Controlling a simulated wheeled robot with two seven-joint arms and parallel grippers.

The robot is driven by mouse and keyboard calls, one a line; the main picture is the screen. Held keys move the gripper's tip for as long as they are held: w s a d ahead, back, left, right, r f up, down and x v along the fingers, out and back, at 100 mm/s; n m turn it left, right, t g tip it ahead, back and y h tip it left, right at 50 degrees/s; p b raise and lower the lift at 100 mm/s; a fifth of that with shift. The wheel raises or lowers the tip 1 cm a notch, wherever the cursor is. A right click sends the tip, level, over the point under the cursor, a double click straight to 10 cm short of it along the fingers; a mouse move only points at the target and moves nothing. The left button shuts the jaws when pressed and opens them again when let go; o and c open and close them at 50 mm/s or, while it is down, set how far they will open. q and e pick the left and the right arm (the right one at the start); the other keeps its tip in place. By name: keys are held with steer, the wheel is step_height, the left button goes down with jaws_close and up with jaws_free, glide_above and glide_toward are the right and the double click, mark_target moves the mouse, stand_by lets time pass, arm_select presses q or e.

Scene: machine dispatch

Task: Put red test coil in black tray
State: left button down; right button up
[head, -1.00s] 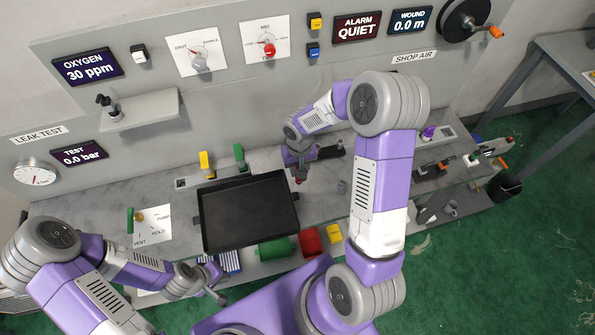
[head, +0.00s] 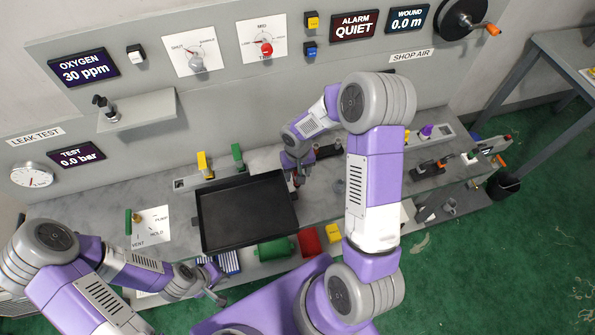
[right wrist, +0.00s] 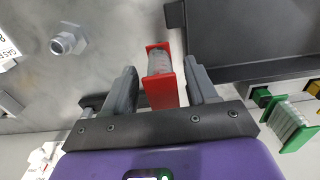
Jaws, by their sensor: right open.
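The red test coil (right wrist: 160,75), a grey winding between red end plates, stands between the fingers of my right gripper (right wrist: 161,88) in the right wrist view. The fingers are apart, with a gap visible on both sides of the coil. In the head view my right gripper (head: 297,180) is low over the bench just right of the black tray, and the coil is mostly hidden there. The black tray (head: 245,212) looks empty; its edge shows in the right wrist view (right wrist: 270,72). My left gripper (head: 214,286) is at the front left; its finger gap is unclear.
A green-ended coil (right wrist: 290,125) stands behind the tray. A metal hex fitting (right wrist: 68,40) stands on the bench on the other side of my right gripper. Green (head: 275,250), red (head: 309,240) and yellow (head: 333,233) items lie along the front edge.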

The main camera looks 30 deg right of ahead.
step_height(320, 180, up, 12)
steer(key=shift+r, duration=0.2)
